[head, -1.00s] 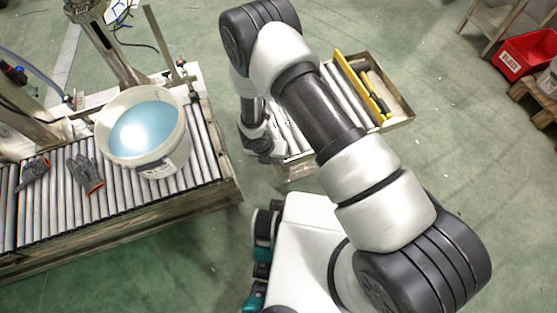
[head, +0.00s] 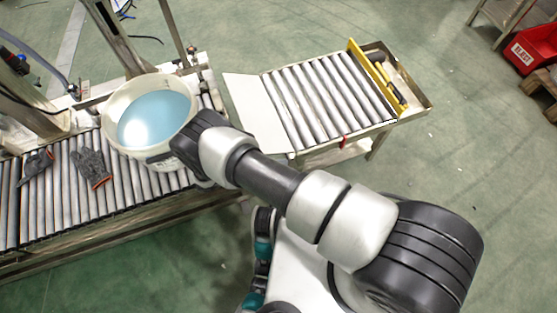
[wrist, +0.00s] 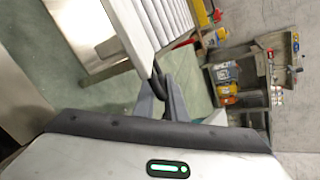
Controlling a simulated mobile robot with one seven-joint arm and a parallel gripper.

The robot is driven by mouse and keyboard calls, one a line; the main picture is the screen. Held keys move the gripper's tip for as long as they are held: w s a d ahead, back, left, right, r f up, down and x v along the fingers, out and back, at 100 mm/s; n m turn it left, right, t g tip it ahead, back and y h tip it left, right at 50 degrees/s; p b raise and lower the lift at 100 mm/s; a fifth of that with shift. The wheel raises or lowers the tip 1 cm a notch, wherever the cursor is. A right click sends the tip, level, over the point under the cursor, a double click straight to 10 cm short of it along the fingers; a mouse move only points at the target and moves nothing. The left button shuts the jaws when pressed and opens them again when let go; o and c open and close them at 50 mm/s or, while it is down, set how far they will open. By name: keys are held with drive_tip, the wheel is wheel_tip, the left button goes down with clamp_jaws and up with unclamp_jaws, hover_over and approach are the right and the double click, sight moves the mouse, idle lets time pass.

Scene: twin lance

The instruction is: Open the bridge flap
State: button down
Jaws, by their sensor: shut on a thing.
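The bridge flap (head: 250,105) is a plain white panel on the left end of the roller cart (head: 330,95) in the head view. It extends left from the rollers toward the fixed conveyor, and my arm covers its lower corner. In the wrist view the pale flap (wrist: 128,25) runs down to my gripper (wrist: 159,88). The grey fingers are shut on a small black handle (wrist: 158,78) at the flap's end. In the head view my gripper is hidden behind my arm.
A fixed roller conveyor (head: 130,200) stands at left with a white bucket of blue liquid (head: 150,115) and grey gloves (head: 90,165). A yellow bar (head: 375,75) crosses the cart's far end. A red bin (head: 530,50) is at upper right. The green floor right of the cart is clear.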

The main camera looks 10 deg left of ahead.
drive_tip(key=shift+a+f+t+h, duration=0.15)
drive_tip(key=shift+f+t+h, duration=0.25)
drive_tip(key=shift+h, duration=0.1)
drive_tip(key=c, duration=1.9)
unclamp_jaws()
drive_tip(key=shift+w, duration=0.1)
drive_tip(key=shift+a, duration=0.1)
drive_tip(key=v, duration=1.7)
drive_tip(key=shift+s, duration=0.2)
drive_tip(key=shift+a+f, duration=0.1)
